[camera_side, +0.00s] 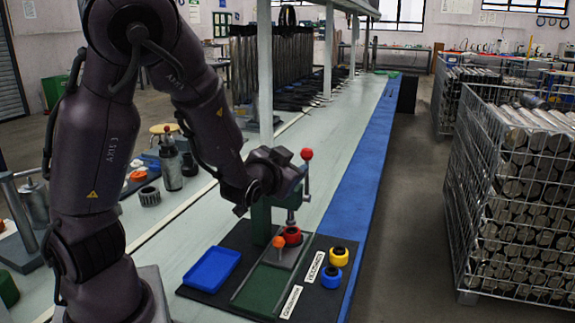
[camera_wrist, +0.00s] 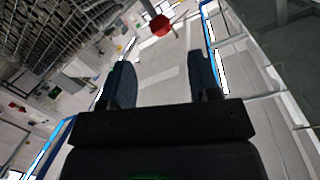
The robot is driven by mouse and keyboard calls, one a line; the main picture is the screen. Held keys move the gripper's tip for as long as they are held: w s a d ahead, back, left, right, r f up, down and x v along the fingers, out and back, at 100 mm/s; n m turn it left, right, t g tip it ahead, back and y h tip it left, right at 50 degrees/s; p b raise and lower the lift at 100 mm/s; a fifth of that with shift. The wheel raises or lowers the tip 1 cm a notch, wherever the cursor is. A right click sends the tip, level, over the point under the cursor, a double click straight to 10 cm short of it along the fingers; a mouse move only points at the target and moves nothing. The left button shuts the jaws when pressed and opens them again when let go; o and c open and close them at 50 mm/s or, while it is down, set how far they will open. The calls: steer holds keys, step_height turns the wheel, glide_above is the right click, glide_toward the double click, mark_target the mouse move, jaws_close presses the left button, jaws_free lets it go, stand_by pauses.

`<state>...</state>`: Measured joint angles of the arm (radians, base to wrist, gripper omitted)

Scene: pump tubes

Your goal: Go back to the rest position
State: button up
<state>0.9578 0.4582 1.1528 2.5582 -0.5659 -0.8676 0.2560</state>
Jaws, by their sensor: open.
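My gripper (camera_wrist: 163,82) is open in the wrist view, with its two dark fingers apart and nothing between them. In the side view my wrist is at the upper part of the green hand press (camera_side: 261,222), and the fingers cannot be made out clearly there. The red ball knob (camera_side: 306,154) of the press is just right of my wrist. A red ball (camera_wrist: 161,26) also shows beyond the fingers in the wrist view. Contact between the gripper and the press cannot be told.
On the dark mat lie a blue tray (camera_side: 212,268), a red ring (camera_side: 292,235), an orange-topped piece (camera_side: 278,242), a yellow part (camera_side: 339,257) and a blue part (camera_side: 331,277). A wire cage of metal tubes (camera_side: 515,190) stands right.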

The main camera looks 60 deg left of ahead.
steer(key=shift+f, duration=0.1)
stand_by(0.3)
steer(key=s+d+f+m+g+h, duration=0.1)
steer(key=s+d+f+g+h, duration=0.3)
steer(key=d, duration=0.3)
steer(key=s+d+f+m+g+h, duration=0.1)
steer(key=s+d+f+g+h, duration=0.1)
steer(key=d+f+g+h, duration=0.35)
steer(key=s+r+t, duration=0.1)
steer(key=s+r, duration=0.3)
steer(key=r, duration=0.4)
steer(key=s+d+r+m+t, duration=0.1)
steer(key=s+r, duration=0.4)
steer(key=r, duration=0.3)
steer(key=shift+s+r+t+h, duration=0.25)
steer(key=shift+r+t+h, duration=0.1)
steer(key=shift+h, duration=0.1)
